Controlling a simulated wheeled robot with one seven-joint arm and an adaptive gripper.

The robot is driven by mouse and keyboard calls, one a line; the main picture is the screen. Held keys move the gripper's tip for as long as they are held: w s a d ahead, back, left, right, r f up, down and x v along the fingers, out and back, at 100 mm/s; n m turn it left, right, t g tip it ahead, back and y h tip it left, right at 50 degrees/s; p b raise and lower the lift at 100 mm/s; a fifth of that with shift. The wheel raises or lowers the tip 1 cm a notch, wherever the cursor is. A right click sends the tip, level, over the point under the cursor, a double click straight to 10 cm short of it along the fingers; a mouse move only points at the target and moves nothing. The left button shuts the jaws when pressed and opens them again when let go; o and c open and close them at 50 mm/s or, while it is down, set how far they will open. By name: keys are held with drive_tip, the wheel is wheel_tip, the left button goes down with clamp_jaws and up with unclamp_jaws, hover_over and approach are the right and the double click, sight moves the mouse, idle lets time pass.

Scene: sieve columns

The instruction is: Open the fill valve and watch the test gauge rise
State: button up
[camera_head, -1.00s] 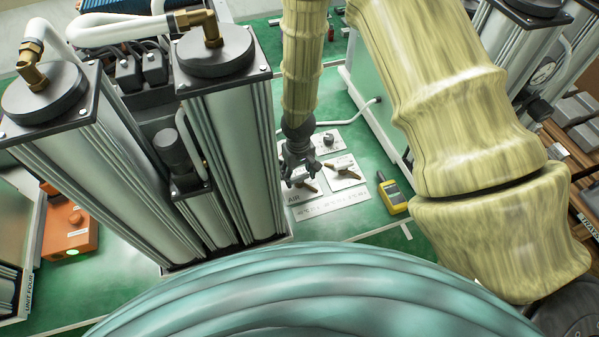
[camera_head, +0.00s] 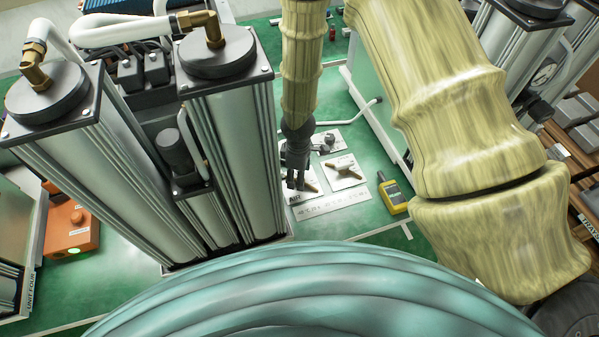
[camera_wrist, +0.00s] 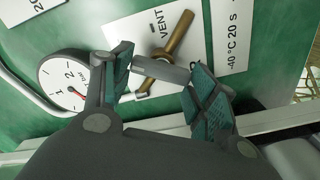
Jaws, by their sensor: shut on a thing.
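My gripper (camera_head: 295,186) points down at the left valve on the bench panel, its fingers shut on the fill valve's lever (camera_head: 312,184). Most of that lever and its label are hidden by the fingers.
Tall metal columns (camera_head: 235,150) stand close to the left of my gripper. A white hose (camera_head: 350,115) runs behind the panel. An orange box (camera_head: 72,230) with a green light is at far left.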

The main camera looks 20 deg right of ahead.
drive_tip(key=n, duration=0.6)
drive_tip(key=shift+s+p, duration=0.1)
drive_tip(key=shift+p, duration=0.25)
drive_tip(key=shift+n, duration=0.3)
drive_tip(key=o, duration=1)
drive_tip(key=shift+r, duration=0.15)
wheel_tip(320, 180, up, 12)
drive_tip(key=shift+f, duration=0.15)
idle(0.5)
